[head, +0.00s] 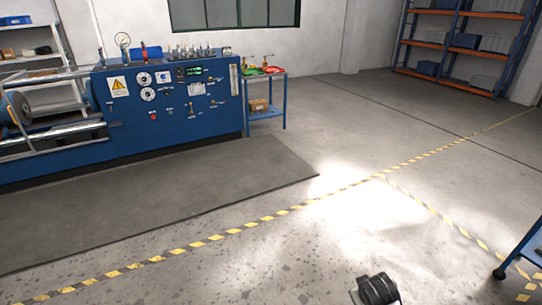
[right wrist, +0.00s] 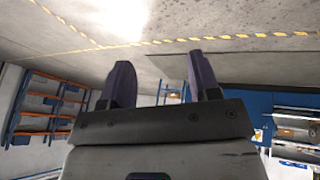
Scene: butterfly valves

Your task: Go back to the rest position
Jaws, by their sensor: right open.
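My right gripper (right wrist: 160,82) shows in the right wrist view with its two dark fingers spread apart and nothing between them. It is in open air, away from any object. That view is upside down, with the floor at the top. A dark piece of my own body shows at the bottom edge of the head view; I cannot tell which part. My left gripper is not in view. A blue test bench (head: 140,125) with gauges and knobs stands at the left in the head view. Small brass-coloured valves (head: 266,61) sit on a small blue side table (head: 283,100).
A dark mat (head: 160,195) lies before the bench. Yellow-black tape (head: 245,229) crosses the floor. Shelving (head: 464,45) with bins stands at the back right. A blue cart (head: 528,248) is cut off at the right edge. The floor between is clear.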

